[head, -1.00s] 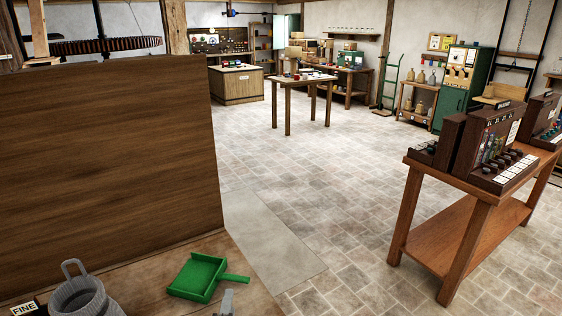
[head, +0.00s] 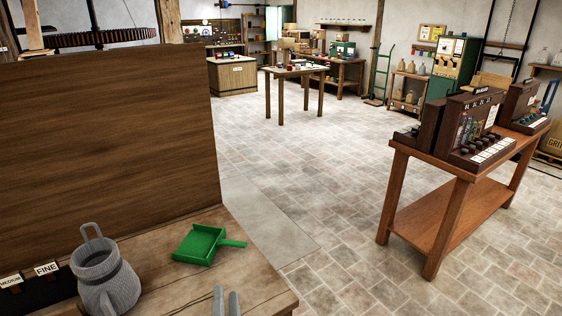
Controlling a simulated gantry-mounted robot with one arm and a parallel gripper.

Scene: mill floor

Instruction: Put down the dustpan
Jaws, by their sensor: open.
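The green dustpan (head: 202,243) lies on the wooden bench top (head: 165,270) at the lower left, its short handle pointing right. My gripper (head: 226,301) shows at the bottom edge as two grey fingers with a gap between them. It is open and empty, in front of the dustpan in the picture and apart from it. Most of my gripper is cut off by the frame.
A grey jug (head: 108,283) stands on the bench left of my gripper, near a FINE label (head: 47,268) and a MEDIUM label (head: 11,280). A tall wooden panel (head: 110,140) rises behind. A control-box table (head: 445,205) stands right. Open floor lies between.

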